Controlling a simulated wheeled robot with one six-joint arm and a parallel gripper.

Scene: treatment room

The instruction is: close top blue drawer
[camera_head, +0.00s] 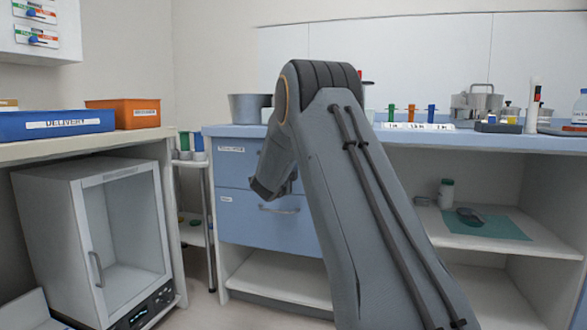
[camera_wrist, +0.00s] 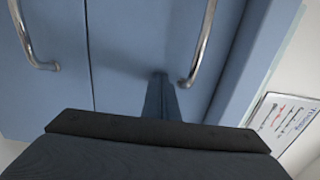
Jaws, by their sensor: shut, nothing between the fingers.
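The top blue drawer (camera_head: 233,162) is in the cabinet under the counter in the head view, its right part hidden behind my arm. Its front looks about flush with the lower blue drawer (camera_head: 240,219). In the wrist view the picture is turned: the top drawer front (camera_wrist: 125,45) with its metal handle (camera_wrist: 204,40) is in the middle, and the lower drawer front (camera_wrist: 65,85) is at left. My gripper (camera_wrist: 160,80) is shut and empty, its tip at or very near the top drawer front, beside the handle. I cannot tell whether it touches. In the head view its fingers are hidden.
The counter (camera_head: 480,140) above the drawers holds a metal pot (camera_head: 247,108), tubes and bottles. Open shelves (camera_head: 500,233) lie to the right. A glass-fronted cabinet (camera_head: 92,240) stands at left, and a narrow trolley (camera_head: 207,225) is between them.

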